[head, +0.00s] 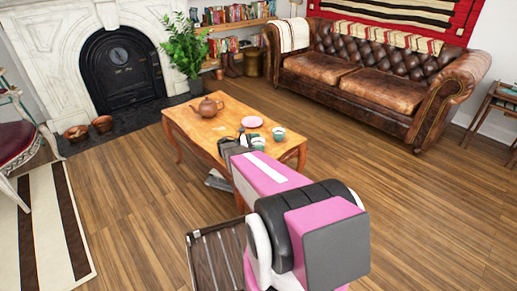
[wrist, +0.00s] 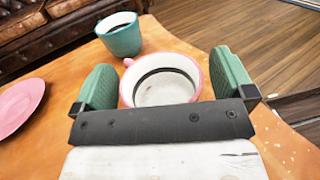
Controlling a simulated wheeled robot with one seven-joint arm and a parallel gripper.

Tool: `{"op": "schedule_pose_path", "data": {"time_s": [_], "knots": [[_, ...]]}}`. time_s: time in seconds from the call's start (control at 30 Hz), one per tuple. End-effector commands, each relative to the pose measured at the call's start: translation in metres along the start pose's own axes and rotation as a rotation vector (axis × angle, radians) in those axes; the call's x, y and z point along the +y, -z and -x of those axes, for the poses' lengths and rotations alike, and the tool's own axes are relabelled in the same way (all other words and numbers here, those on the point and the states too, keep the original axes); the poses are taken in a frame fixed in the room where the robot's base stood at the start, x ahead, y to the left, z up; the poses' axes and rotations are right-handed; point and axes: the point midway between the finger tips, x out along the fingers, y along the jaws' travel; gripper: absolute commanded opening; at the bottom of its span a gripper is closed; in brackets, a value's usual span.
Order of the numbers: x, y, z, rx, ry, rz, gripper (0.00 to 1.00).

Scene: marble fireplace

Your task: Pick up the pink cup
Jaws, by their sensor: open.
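The pink cup (wrist: 160,77) stands on the wooden table in the wrist view. It has a pink rim, a pale inside and a small pink handle at its far left. My gripper (wrist: 163,62) is open, with one green finger on each side of the cup. The cup's near side is hidden behind the dark gripper plate. In the head view my gripper is small over the table's right end, and I cannot make out the pink cup there.
A teal cup (wrist: 121,36) stands just beyond the pink cup, and a pink plate (wrist: 20,104) lies to the left. In the head view, a brown teapot (head: 207,107) stands on the wooden table (head: 190,122). A leather sofa (head: 365,85) is behind.

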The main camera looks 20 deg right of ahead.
Motion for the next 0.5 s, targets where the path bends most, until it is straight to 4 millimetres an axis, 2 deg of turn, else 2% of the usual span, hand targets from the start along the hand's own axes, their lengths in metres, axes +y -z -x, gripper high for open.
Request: {"op": "schedule_pose_path", "data": {"time_s": [0.23,0.27,0.4,0.5], "knots": [[0.0,0.0001,-0.004,0.0,0.0,0.0,1.0],[-0.0001,0.0001,-0.004,0.0,0.0,0.0,0.94],[0.0,0.0001,-0.0039,0.0,0.0,0.0,0.48],[-0.0001,-0.0001,-0.0038,-0.001,0.0,0.0,0.45]]}}
